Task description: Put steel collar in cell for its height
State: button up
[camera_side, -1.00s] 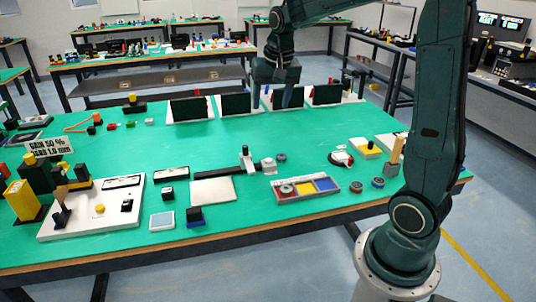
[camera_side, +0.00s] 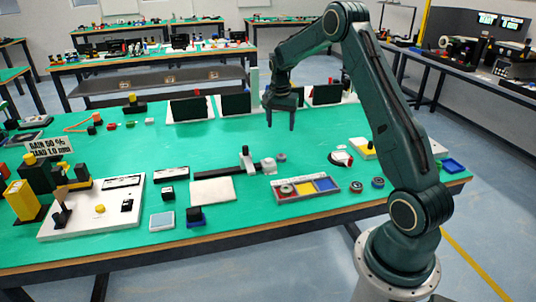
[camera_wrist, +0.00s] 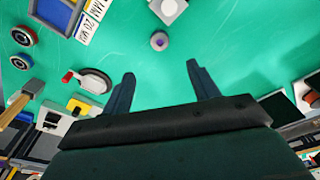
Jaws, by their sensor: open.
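A small grey collar (camera_side: 281,157) stands on the green mat just right of a pale block at the end of a dark bar gauge. It also shows in the wrist view (camera_wrist: 159,41), ahead of and between my fingertips. My gripper (camera_side: 281,122) is open and empty above the mat, behind the collar in the side view. Its two spread fingers show in the wrist view (camera_wrist: 160,72). A grey tray (camera_side: 305,196) has red, yellow and blue cells. A ring-shaped part (camera_side: 287,189) lies in the red cell.
Two dark rings, one (camera_side: 357,187) and another (camera_side: 378,183), lie right of the tray. Dark panels (camera_side: 236,104) line the back. Open mat surrounds the collar's far side.

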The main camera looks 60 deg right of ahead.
send_over(281, 155)
jog(key=a, duration=0.1)
jog(key=shift+s+f, duration=0.2)
jog(key=shift+f, duration=4.1)
jog(key=shift+d+f, duration=0.2)
jog(key=shift+f, duration=1.1)
jog(key=shift+d+f, duration=0.15)
jog(key=shift+f, duration=1.1)
jog(key=c, duration=1.2)
jog(key=shift+o, duration=0.2)
jog(key=shift+r, duration=0.1)
notch_tip(281, 155, up, 20)
